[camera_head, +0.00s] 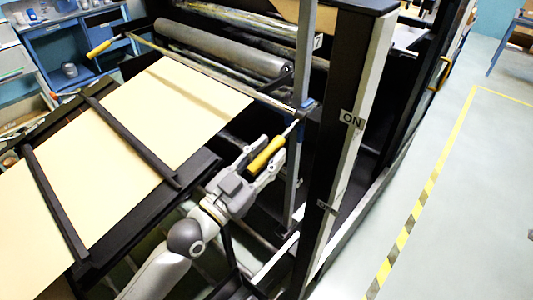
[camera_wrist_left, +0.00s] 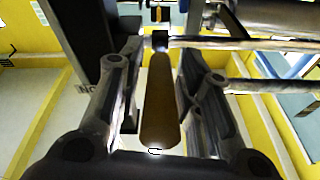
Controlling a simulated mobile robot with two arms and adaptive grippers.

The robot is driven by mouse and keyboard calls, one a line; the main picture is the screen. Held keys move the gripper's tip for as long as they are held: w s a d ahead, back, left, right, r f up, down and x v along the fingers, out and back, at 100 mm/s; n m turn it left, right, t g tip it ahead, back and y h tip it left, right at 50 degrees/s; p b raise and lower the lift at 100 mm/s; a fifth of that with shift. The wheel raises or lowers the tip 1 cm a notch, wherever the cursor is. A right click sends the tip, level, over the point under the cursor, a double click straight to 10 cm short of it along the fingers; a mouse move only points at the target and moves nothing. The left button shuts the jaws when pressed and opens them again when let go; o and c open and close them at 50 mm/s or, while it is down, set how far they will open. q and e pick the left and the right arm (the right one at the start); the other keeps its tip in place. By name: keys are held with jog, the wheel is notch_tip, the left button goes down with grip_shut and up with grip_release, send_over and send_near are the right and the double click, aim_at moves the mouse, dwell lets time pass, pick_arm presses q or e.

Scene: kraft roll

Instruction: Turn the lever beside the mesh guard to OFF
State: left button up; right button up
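The lever's yellow handle (camera_head: 266,155) sticks out from a grey upright beside a black post, its rod running up toward the right. My left gripper (camera_head: 264,148) is at the handle, one finger on each side. In the left wrist view the handle (camera_wrist_left: 160,105) lies between the two open fingers (camera_wrist_left: 161,56), with a visible gap on both sides. An ON label (camera_head: 352,119) is on the black post, and a smaller label (camera_head: 326,207) sits lower, too small to read. I cannot make out a mesh guard clearly. My right gripper is not in view.
A second yellow handle (camera_head: 98,49) is at the far left end of a long rod. Tan paper (camera_head: 160,110) lies under dark bars at the left, and a grey roller (camera_head: 225,45) is behind. Open floor (camera_head: 450,200) with a striped line is at the right.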

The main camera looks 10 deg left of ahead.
pick_arm(q)
jog(key=shift+o, duration=0.2)
jog(key=shift+r, duration=0.1)
jog(key=v, duration=1.2)
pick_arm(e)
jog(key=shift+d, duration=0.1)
pick_arm(q)
jog(key=shift+c, duration=0.2)
